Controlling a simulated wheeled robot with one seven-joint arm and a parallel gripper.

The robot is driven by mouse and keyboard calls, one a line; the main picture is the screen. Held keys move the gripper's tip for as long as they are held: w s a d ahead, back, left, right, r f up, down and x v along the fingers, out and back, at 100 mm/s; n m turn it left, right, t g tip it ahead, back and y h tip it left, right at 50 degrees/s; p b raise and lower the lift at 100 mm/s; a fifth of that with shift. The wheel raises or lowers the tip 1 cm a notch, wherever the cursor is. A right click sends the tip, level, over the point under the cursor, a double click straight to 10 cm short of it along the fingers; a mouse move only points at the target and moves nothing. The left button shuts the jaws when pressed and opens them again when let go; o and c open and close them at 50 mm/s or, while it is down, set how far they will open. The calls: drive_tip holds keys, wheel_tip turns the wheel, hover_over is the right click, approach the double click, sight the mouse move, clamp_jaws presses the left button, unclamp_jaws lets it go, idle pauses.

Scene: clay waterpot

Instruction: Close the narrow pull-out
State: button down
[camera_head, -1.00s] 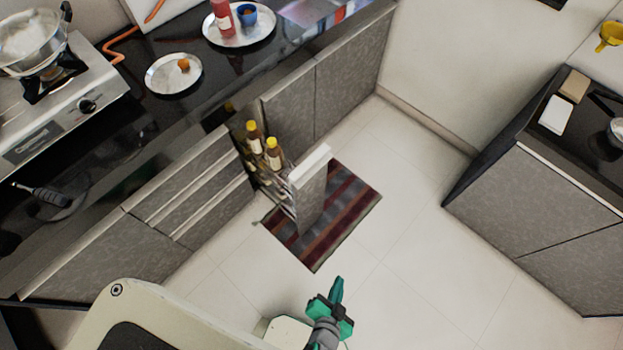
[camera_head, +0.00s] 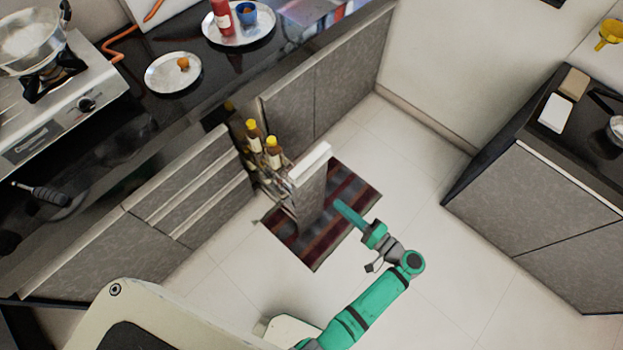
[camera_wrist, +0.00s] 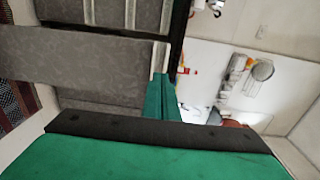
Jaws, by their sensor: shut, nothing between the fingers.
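The narrow pull-out (camera_head: 311,188) stands open from the row of lower cabinets in the head view. Its grey front panel has a pale top edge, and bottles with yellow caps (camera_head: 273,150) stand in its rack behind the panel. My gripper (camera_head: 341,207) is shut and empty. Its green fingers point up and left toward the outer face of the panel, and a small gap seems to lie between them. In the wrist view the shut fingers (camera_wrist: 161,98) show against grey cabinet fronts (camera_wrist: 100,65); I cannot tell there which panel is the pull-out.
A striped mat (camera_head: 352,200) lies on the floor under the pull-out and my gripper. Drawers (camera_head: 195,185) are left of the pull-out and cabinet doors (camera_head: 340,85) right of it. Another counter (camera_head: 540,200) stands at the right. The pale floor between is clear.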

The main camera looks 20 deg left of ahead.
drive_tip(key=x, duration=1.4)
drive_tip(key=shift+r+y, duration=0.3)
drive_tip(key=shift+r, duration=0.4)
